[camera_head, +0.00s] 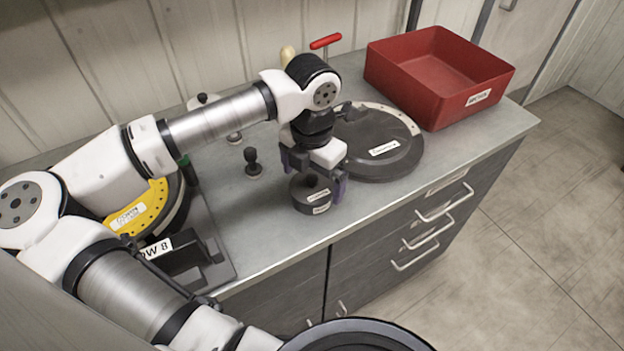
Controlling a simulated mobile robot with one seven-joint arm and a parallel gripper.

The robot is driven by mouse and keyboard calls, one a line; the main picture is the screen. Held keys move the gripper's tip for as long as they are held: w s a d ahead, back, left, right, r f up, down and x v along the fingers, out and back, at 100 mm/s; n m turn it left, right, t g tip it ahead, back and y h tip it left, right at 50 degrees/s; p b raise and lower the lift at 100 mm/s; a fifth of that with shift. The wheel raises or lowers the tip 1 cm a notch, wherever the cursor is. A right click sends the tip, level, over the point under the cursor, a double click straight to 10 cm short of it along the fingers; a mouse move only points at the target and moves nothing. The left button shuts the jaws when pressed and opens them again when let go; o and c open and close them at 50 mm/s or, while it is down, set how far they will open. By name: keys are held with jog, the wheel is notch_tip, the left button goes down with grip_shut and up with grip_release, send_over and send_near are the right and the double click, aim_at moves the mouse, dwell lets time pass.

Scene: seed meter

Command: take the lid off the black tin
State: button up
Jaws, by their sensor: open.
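The black tin (312,204) is a small round dark container with white labels. It stands upright on the grey counter near the front edge. Its dark lid (311,185) sits on top and carries a small label. My gripper (314,178) is above the tin, pointing down, with one finger at the left and one at the right of the lid. The jaws are open. I cannot tell whether either finger touches the lid. The gripper's white body hides part of the lid's back.
A large dark disc (378,150) with a label lies behind and right of the tin. A red bin (437,80) stands at the back right. A small black knob (253,163) stands left of the tin. A yellow dial plate (140,209) is at the left. The counter's front right (450,160) is bare.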

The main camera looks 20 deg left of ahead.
jog(key=shift+f, duration=0.2)
jog(key=c, duration=0.9)
